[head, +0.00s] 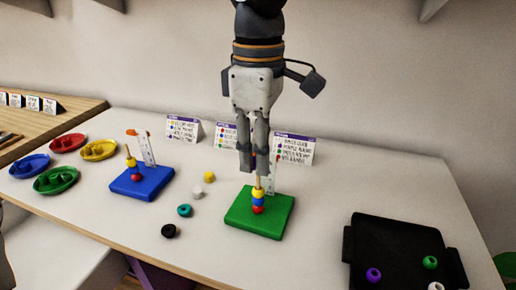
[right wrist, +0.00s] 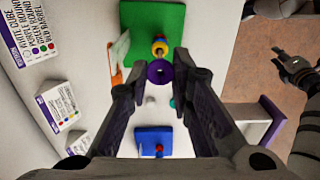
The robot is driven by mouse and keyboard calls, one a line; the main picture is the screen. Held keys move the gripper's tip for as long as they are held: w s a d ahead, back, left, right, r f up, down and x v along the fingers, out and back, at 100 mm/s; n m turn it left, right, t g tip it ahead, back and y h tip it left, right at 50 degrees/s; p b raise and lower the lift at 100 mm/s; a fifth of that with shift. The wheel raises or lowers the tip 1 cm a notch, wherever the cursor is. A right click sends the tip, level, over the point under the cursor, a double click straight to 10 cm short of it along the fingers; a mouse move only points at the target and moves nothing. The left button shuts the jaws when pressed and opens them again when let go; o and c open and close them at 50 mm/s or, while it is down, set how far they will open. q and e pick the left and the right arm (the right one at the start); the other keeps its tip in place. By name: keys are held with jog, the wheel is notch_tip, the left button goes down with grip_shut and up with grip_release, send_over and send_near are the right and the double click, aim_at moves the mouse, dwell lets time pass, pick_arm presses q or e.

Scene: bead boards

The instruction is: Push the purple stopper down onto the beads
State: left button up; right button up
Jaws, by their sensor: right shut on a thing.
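The green board (head: 245,221) holds an upright peg with red, blue and yellow beads (head: 257,193) stacked on it. My right gripper (head: 252,169) is directly above this peg, fingers pointing down. In the right wrist view it is shut on the purple stopper (right wrist: 159,73), a ring between the fingertips. The stopper shows close to the yellow bead (right wrist: 160,47); I cannot tell whether they touch. In the head view the fingers mostly hide the stopper. An arm with a dark gripper, apparently my left (right wrist: 293,68), shows at the right of the wrist view, away from the boards.
A blue board (head: 142,183) with a beaded peg stands to the left. Loose beads, including a black one (head: 168,231), lie between the boards. Coloured dishes (head: 56,180) are at far left. A black tray (head: 395,235) with beads is at front right. Printed cards (head: 295,149) stand behind.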

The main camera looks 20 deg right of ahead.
jog(key=shift+f, duration=1.2)
dwell(0.7)
jog(key=shift+f, duration=1.05)
jog(key=o, duration=0.8)
jog(key=shift+r, duration=0.1)
notch_tip(320, 180, up, 12)
